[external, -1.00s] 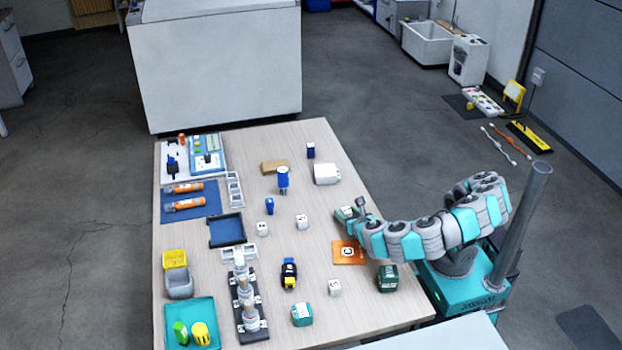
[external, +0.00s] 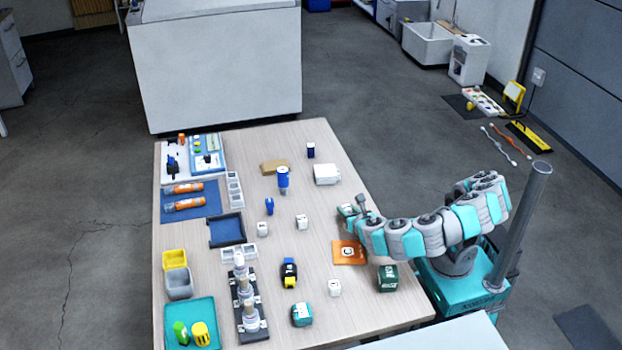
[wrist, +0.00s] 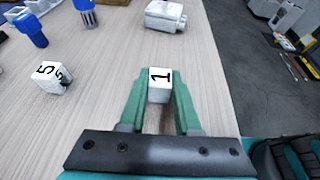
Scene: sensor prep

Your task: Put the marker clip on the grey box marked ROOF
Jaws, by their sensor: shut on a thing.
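My gripper (wrist: 159,80) is shut on a white block (wrist: 160,92) with a black 1, held between its green fingers in the wrist view. In the external view my gripper (external: 347,212) is at the table's right side, behind the orange mat; the block is hard to make out there. A small blue forked piece (external: 269,206) stands left of my gripper, apart from it, and shows in the wrist view (wrist: 32,29); I cannot tell whether it is the marker clip. No ROOF lettering is legible. A grey open bin (external: 179,284) stands at the table's left, its marking unreadable.
A white block marked 5 (wrist: 52,77) stands left of my gripper in the wrist view. A white box (external: 327,174) lies behind it. The orange mat (external: 349,260) and a dark green box (external: 388,279) are in front. Bare wood lies between the scattered pieces.

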